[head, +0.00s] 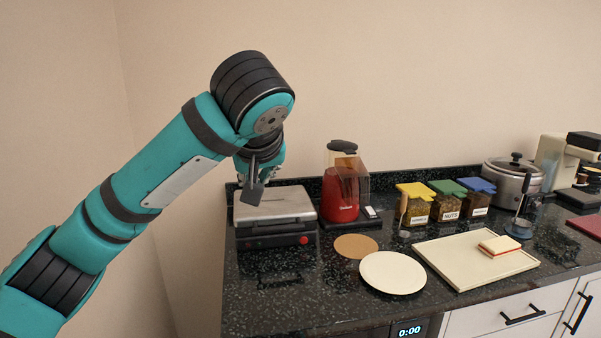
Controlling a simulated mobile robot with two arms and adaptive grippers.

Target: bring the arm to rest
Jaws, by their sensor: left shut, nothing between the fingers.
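My left arm (165,170) comes in from the left, teal with dark bands, and rises to a bent elbow-like joint above the counter's left end. My left gripper (254,190) hangs down from it over the left part of a silver flat-topped appliance (276,206). Its grey fingers look shut with nothing in them, and the wrist partly hides them. I cannot tell whether the fingertips touch the appliance. My right gripper is not in view.
A red blender (341,200) stands right of the silver appliance. Several lidded jars (447,204), a cooker (511,176) and a coffee machine (555,162) line the back. A cork disc (356,246), cream plate (392,273) and cream board (460,267) lie in front. The dark counter's (262,308) front left is clear.

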